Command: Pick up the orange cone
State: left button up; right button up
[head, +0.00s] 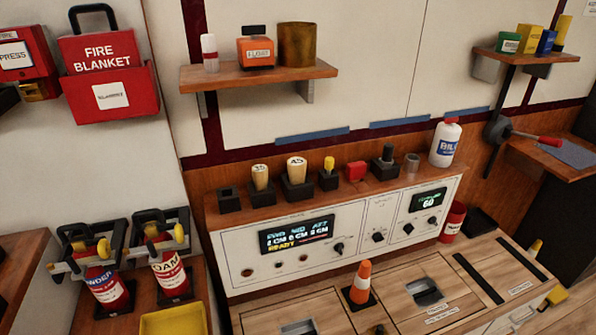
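The orange cone (362,278) stands upright on the wooden counter (392,283), just in front of the white control panel (284,258). It has a white band around its middle and a square black base. Nothing hides it from this side. Neither of my grippers shows in the head view.
Recessed black pulls (426,291) and dark strips (478,277) mark the counter to the cone's right. A ledge (320,196) above the panel holds knobs and a white bottle (445,143). Two red extinguishers (107,288) stand at left, near a yellow tray (174,321).

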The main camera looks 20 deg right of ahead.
aim_at(359, 297)
jog(key=z, duration=1.15)
jog(key=l, duration=0.1)
